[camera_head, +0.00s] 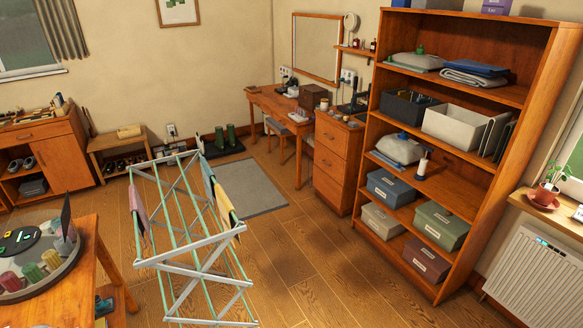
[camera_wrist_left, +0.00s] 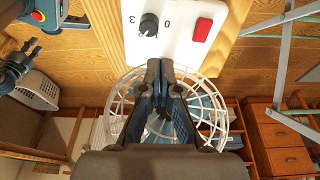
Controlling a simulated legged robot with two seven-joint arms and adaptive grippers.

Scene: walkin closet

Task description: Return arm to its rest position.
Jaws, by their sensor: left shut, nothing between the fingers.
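My left gripper (camera_wrist_left: 160,66) shows in the left wrist view, with its two dark fingers closed together and nothing between them. Beyond the fingertips is a white panel (camera_wrist_left: 190,50) with a dark knob, a red switch and the marks 3 and 0. Behind the fingers is a round white wire cage (camera_wrist_left: 208,88) that looks like a fan guard. I cannot tell whether the fingers touch the panel or the cage. Neither gripper shows in the head view.
A drying rack (camera_head: 205,238) with a few cloths stands on the wooden floor. A table (camera_head: 75,285) with a round tray is at lower left. A tall shelf (camera_head: 480,190) with boxes stands right, beside a radiator (camera_head: 525,275). The floor between rack and shelf is clear.

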